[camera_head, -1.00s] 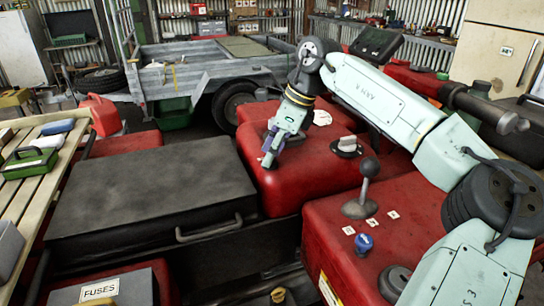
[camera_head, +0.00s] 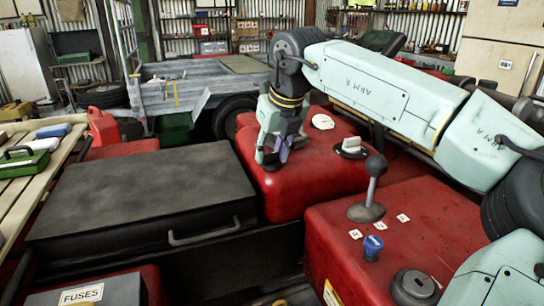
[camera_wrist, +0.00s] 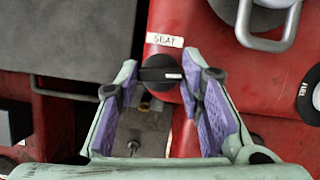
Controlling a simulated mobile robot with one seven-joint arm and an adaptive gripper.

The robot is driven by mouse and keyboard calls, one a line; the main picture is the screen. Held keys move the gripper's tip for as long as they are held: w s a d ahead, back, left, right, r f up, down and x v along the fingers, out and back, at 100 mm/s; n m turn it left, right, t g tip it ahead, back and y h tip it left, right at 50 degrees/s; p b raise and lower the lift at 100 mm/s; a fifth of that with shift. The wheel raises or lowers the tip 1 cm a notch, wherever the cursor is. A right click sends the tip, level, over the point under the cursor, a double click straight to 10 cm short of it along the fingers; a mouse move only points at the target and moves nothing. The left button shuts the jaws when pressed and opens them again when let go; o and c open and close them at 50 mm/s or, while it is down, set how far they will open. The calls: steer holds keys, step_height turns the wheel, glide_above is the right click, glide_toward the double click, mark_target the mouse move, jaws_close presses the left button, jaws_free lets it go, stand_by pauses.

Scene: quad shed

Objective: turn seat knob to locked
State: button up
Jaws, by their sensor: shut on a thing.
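The seat knob (camera_wrist: 158,75) is a black round knob with a white mark pointing right in the wrist view. It sits just below a white SEAT label (camera_wrist: 164,40), at the edge of the red bodywork. My gripper (camera_head: 271,160) points down at the left side of the red body in the head view. In the wrist view its purple-padded fingers stand on either side of the knob, closed on it.
A black storage box (camera_head: 140,200) lies left of my gripper. A lever (camera_head: 372,185) with a ball top and a blue knob (camera_head: 372,246) stand on the front red panel. A white-topped knob (camera_head: 351,145) is right of my gripper. A metal handle (camera_wrist: 268,42) shows in the wrist view.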

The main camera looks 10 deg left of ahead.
steer(key=shift+f+m, duration=0.1)
steer(key=shift+m, duration=0.6)
steer(key=shift+h+b, duration=0.3)
steer(key=shift+b, duration=0.05)
steer(key=o, duration=1.2)
steer(key=shift+c, duration=0.2)
steer(key=v, duration=1.2)
steer(key=shift+s, duration=0.2)
